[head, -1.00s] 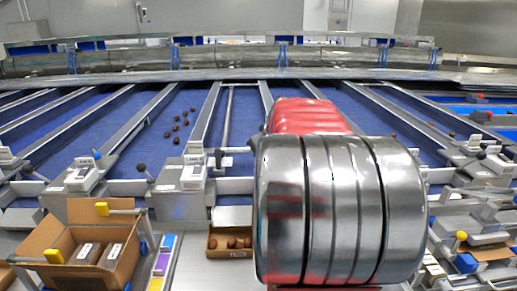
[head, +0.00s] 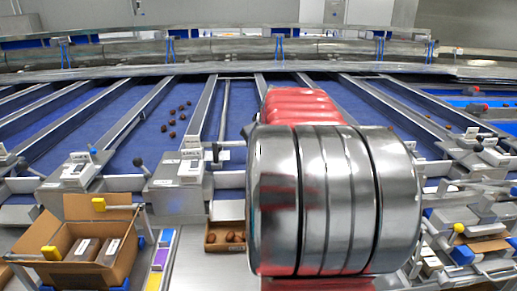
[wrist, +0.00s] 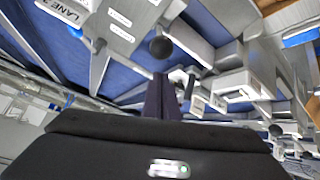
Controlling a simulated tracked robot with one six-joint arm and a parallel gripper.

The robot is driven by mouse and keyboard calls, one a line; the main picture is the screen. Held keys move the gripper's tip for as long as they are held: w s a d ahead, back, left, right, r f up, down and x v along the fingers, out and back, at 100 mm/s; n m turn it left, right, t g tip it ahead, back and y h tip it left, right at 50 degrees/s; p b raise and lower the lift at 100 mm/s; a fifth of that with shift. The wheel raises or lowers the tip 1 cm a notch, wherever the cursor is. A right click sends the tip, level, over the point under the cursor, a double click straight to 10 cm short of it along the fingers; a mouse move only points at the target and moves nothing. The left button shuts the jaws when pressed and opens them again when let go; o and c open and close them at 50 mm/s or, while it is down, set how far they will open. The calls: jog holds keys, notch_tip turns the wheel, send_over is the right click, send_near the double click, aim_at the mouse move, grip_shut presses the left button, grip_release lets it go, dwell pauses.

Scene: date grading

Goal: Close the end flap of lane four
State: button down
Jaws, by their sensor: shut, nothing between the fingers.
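My gripper (wrist: 163,82) shows in the wrist view as two dark fingers, shut together and empty. A black ball knob (wrist: 160,46) on a lever is just beyond its tips; I cannot tell whether they touch. A plate reading LANE 3 (wrist: 62,10) is at the upper left there. I cannot read a lane four label or pick out its flap with certainty. In the head view my arm covers the middle lane ends and hides my gripper. Levers with black knobs stand at the visible lane ends, one (head: 138,161) left of my arm and one (head: 215,152) closer to it.
Blue lanes with metal dividers run back. Several dates (head: 172,122) lie in one lane. An open cardboard box (head: 65,238) stands at the front left, and a small box of dates (head: 211,236) stands left of my arm. More lane-end boxes and levers crowd the right.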

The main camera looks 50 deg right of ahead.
jog(key=a+v, duration=0.1)
jog(key=v, duration=0.9)
jog(key=shift+f, duration=0.3)
jog(key=w+a+f+n+y, duration=0.1)
jog(key=w+a+f+y, duration=0.1)
jog(key=a, duration=1.1)
jog(key=s+a+f+y, duration=0.1)
jog(key=s+a+f, duration=0.3)
jog(key=a, duration=0.5)
jog(key=s+a+f+n+g, duration=0.1)
jog(key=s+a+f, duration=0.3)
jog(key=a, duration=0.4)
jog(key=s+a+f+n+y, duration=0.1)
jog(key=s+a+f, duration=0.3)
jog(key=a, duration=0.5)
jog(key=shift+s+a+f+g+y, duration=0.3)
jog(key=shift+s+a+f+g, duration=0.1)
jog(key=shift+s, duration=0.2)
jog(key=shift+s, duration=0.1)
